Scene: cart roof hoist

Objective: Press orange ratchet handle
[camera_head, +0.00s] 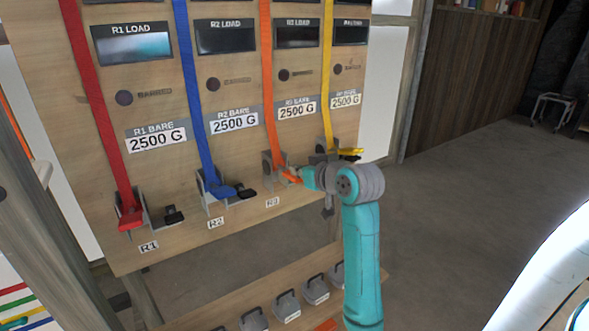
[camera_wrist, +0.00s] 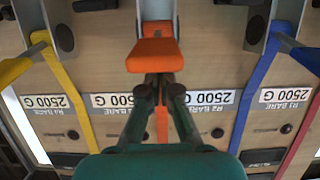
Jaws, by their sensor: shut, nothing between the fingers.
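The orange ratchet handle (camera_head: 290,178) is on the R3 ratchet of the wooden board, at the lower end of the orange strap (camera_head: 270,95). In the wrist view, which shows the board upside down, the handle (camera_wrist: 155,55) is a wide orange block at the upper middle. My gripper (camera_head: 300,177) is at the handle's right in the head view. Its shut fingertips (camera_wrist: 163,84) sit at the handle's near edge in the wrist view, with nothing between them. I cannot tell whether they touch it. My wrist hides part of the area beside the R3 ratchet in the head view.
The blue ratchet (camera_head: 222,188) and red ratchet (camera_head: 135,215) are to the left; the yellow handle (camera_head: 349,152) is close on the right. Several grey weights (camera_head: 285,304) stand on a wooden shelf below. The floor at the right is open.

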